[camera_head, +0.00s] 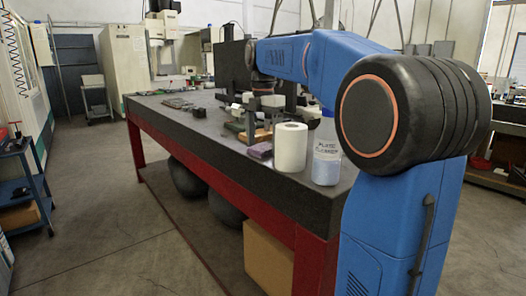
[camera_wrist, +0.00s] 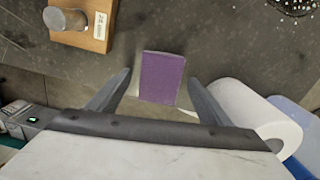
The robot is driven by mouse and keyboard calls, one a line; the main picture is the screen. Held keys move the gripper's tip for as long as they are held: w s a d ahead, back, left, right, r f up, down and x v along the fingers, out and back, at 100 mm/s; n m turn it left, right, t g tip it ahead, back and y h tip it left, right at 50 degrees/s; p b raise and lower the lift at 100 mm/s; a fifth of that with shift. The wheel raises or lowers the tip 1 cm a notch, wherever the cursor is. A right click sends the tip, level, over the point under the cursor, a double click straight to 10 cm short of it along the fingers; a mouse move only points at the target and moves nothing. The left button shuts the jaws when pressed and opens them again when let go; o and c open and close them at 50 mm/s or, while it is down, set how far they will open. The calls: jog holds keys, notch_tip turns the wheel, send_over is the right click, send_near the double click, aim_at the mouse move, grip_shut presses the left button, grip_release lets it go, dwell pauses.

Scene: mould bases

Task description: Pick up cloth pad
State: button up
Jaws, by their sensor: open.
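The cloth pad is a small purple block. In the head view the pad (camera_head: 260,151) lies on the dark bench top, left of a white paper roll. In the wrist view the pad (camera_wrist: 162,78) lies ahead between the spread fingers. My gripper (camera_wrist: 160,85) is open and empty, with a finger at each side of the pad in the picture. I cannot tell how high above the pad it is.
The roll (camera_wrist: 258,118) is close to the right finger. A wooden block with a metal cylinder (camera_wrist: 82,22) is at upper left. The bench (camera_head: 200,122) has bare room on its left.

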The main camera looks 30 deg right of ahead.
aim_at(263, 146)
jog(key=c, duration=1.1)
jog(key=shift+c, duration=0.2)
notch_tip(263, 146, up, 10)
jog(key=o, duration=0.4)
jog(key=c, duration=0.3)
